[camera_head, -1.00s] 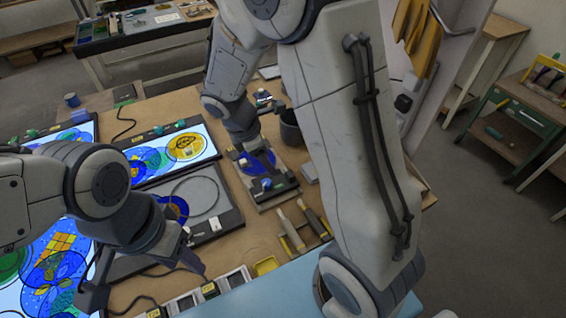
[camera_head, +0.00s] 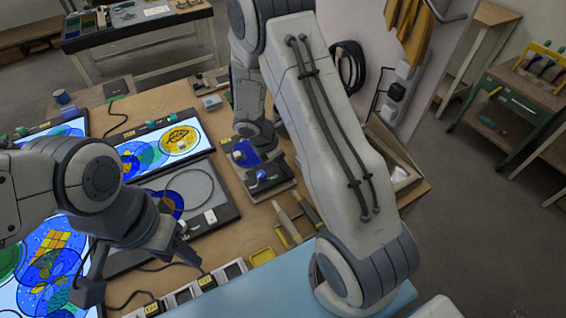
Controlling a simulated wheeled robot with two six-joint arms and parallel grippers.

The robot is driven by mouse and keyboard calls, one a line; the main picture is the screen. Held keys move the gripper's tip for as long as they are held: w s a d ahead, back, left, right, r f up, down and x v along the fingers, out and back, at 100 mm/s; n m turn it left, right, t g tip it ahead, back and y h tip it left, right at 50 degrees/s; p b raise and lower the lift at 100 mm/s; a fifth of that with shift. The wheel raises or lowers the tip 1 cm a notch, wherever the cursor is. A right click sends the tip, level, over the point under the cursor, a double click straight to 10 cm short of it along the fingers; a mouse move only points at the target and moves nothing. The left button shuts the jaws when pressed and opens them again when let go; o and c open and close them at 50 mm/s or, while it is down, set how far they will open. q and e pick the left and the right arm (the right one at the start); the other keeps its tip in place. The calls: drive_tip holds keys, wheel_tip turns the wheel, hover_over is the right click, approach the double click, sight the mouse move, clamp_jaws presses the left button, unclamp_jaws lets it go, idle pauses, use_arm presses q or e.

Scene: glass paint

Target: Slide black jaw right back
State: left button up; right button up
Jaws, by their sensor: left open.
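A dark fixture (camera_head: 273,188) lies on the wooden bench, right of the light panels, with blue parts (camera_head: 262,176) on it. Which of its pieces is the black jaw I cannot tell at this size. My right arm reaches down to the fixture's far side. The right gripper's fingers are small and hidden by the wrist and fixture, so its opening is unclear. My left gripper (camera_head: 145,278) is open, its dark fingers wide apart, over the front left of the bench beside a lit glass panel (camera_head: 42,268). It is empty and well away from the fixture.
Wooden-handled tools (camera_head: 287,224) and a yellow tray (camera_head: 262,256) lie in front of the fixture. A lit panel with a yellow disc (camera_head: 180,140) and a frame with a ring (camera_head: 215,212) are to its left.

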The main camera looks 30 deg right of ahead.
clamp_jaws()
idle(1.5)
